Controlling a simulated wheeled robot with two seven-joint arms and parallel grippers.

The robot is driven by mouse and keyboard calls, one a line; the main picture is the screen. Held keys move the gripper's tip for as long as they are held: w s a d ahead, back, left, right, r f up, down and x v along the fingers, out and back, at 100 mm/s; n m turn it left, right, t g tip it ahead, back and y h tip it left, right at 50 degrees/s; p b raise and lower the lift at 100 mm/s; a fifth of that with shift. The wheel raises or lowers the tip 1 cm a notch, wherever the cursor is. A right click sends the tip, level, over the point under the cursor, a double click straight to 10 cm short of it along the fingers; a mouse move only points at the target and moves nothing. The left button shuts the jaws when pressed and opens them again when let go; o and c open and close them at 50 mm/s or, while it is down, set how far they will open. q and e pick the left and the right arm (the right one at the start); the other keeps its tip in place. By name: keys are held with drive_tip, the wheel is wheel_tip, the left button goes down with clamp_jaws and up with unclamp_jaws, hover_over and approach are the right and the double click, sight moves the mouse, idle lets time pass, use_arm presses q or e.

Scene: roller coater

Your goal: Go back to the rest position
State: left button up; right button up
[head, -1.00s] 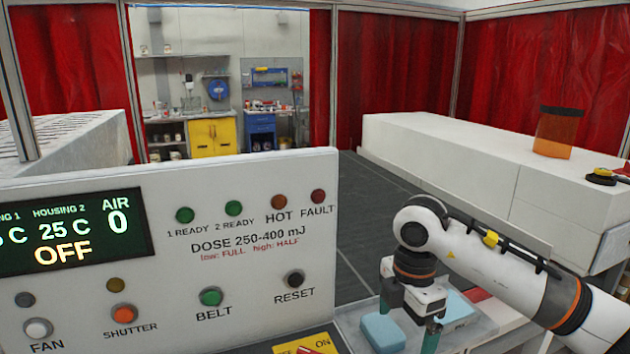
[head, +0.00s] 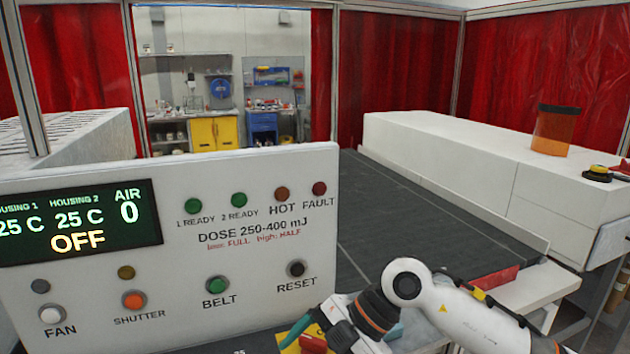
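My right arm comes in from the lower right, and its gripper (head: 318,334) is at the bottom edge, just below the control panel's right end. One teal finger shows beside the yellow plate; the rest of the gripper is turned away or cut off, so its opening is unclear. I see nothing held in the visible part. My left gripper and arm are not in view.
The control panel (head: 240,255) fills the lower left, its display reading OFF. A red knob (head: 313,343) on a yellow plate is close to my gripper. A dark belt (head: 400,220) runs behind. A white housing (head: 460,165) with an orange cylinder (head: 556,130) stands right.

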drive_tip(key=s+a+r+m+t+y, duration=0.1)
drive_tip(key=a+r+y, duration=0.2)
drive_tip(key=r+y, duration=0.3)
drive_tip(key=s+a+r+t+y, duration=0.1)
drive_tip(key=s+a+r+y, duration=0.15)
drive_tip(key=r+y, duration=0.35)
drive_tip(key=w+d+f+m+t+h, duration=0.35)
drive_tip(key=d+m+t+h, duration=0.3)
drive_tip(key=m+t, duration=0.4)
drive_tip(key=w+d+f+m+t+h, duration=0.3)
drive_tip(key=w+d+m+t+h, duration=0.3)
drive_tip(key=m+t, duration=0.45)
drive_tip(key=s+d+f+m+g+h, duration=0.35)
drive_tip(key=d+f+h, duration=0.4)
drive_tip(key=f, duration=0.25)
drive_tip(key=s+d+f+g, duration=0.3)
drive_tip(key=s+f+g, duration=0.4)
drive_tip(key=s+f, duration=0.3)
drive_tip(key=s+d+f+g, duration=0.3)
drive_tip(key=s+f+g, duration=0.45)
drive_tip(key=s, duration=0.45)
wheel_tip(320, 180, down, 27)
drive_tip(key=b, duration=0.1)
drive_tip(key=s+d+f+g+b, duration=0.1)
drive_tip(key=s+d+f+g, duration=0.1)
drive_tip(key=s+f, duration=1.5)
drive_tip(key=shift+s+d+f+n, duration=0.25)
drive_tip(key=shift+d+f+n, duration=0.2)
drive_tip(key=shift+f, duration=0.1)
